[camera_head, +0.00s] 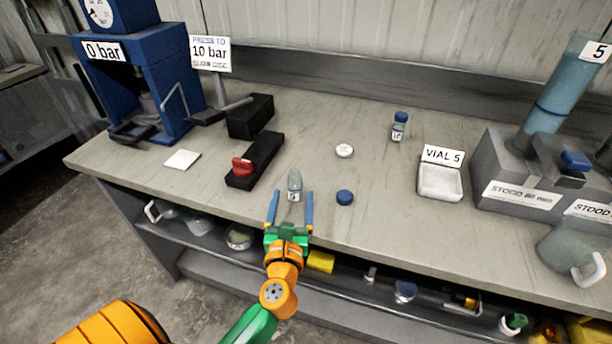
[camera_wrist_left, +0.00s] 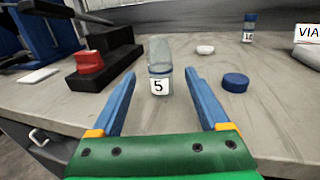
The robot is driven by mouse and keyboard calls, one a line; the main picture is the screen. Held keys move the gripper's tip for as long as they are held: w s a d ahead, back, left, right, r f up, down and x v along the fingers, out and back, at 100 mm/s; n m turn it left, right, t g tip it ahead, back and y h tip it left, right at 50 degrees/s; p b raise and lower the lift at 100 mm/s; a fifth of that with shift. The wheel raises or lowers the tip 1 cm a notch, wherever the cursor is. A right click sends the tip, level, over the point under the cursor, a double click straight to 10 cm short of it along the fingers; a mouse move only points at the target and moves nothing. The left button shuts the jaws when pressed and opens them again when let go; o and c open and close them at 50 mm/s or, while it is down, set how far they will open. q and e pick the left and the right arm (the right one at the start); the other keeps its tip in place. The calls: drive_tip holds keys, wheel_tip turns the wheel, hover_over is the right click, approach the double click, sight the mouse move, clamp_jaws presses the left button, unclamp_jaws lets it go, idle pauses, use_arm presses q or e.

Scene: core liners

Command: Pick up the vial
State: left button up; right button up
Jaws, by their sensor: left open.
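A small clear vial (camera_head: 294,182) with a white label marked 5 stands upright on the bench near its front edge. It has no cap on and also shows in the left wrist view (camera_wrist_left: 160,66). My left gripper (camera_head: 290,208) is open, with its two blue fingers pointing at the vial. In the left wrist view the vial stands between the finger lines, just beyond the fingertips (camera_wrist_left: 159,84). The fingers do not appear to touch it. My right gripper is not in view.
A blue cap (camera_head: 345,197) lies right of the vial, a white cap (camera_head: 344,151) behind it. A black block with a red part (camera_head: 243,167) is left. A capped vial (camera_head: 399,126) and a white tray labelled VIAL 5 (camera_head: 440,184) are farther right. A blue press (camera_head: 150,75) stands back left.

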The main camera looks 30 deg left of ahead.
sight(294, 189)
use_arm(q)
drive_tip(key=x, duration=0.5)
drive_tip(key=shift+r+p, duration=0.25)
drive_tip(key=shift+p, duration=0.15)
drive_tip(key=shift+w+f, duration=0.15)
drive_tip(key=shift+w, duration=0.05)
drive_tip(key=shift+s, duration=0.1)
clamp_jaws()
